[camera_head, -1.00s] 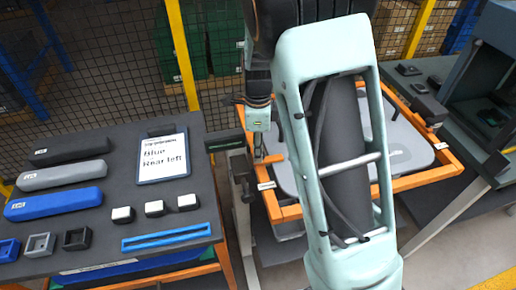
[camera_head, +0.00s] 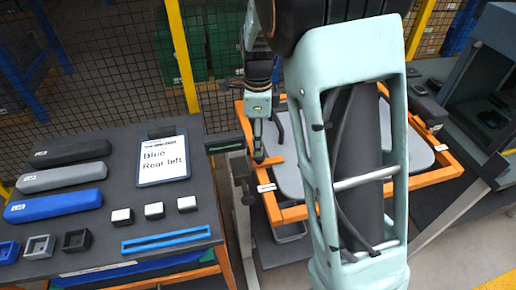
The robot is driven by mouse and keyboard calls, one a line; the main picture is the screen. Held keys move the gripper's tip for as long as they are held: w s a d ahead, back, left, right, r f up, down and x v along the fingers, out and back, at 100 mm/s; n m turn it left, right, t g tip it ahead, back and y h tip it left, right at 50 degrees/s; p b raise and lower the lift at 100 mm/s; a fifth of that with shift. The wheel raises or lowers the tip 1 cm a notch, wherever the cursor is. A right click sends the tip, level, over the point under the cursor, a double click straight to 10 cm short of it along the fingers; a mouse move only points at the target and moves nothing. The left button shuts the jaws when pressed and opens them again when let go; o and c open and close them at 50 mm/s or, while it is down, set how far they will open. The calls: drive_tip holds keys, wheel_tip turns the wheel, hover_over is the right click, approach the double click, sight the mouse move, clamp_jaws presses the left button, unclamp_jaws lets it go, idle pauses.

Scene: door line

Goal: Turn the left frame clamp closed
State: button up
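The orange frame (camera_head: 285,214) lies around a light grey panel (camera_head: 290,181) on a stand right of centre. The left frame clamp (camera_head: 225,144) shows as a dark block at the frame's left side. An orange piece, perhaps its lever, is only partly visible by my fingertips. My gripper (camera_head: 258,154) points down over the frame's left edge, just right of the dark block. Its fingers look like one narrow dark strip, so their opening and any contact are not clear. On the frame's right side is another dark clamp (camera_head: 428,108). My arm hides the middle of the frame.
A dark table (camera_head: 100,235) at left holds blue, grey and black long cases, small boxes, white-topped blocks, a blue tray and a sign (camera_head: 162,160) reading "Blue Rear left". A mesh fence with yellow posts stands behind. A dark machine (camera_head: 485,90) stands at right.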

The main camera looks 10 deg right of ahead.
wheel_tip(320, 180, up, 7)
idle(0.3)
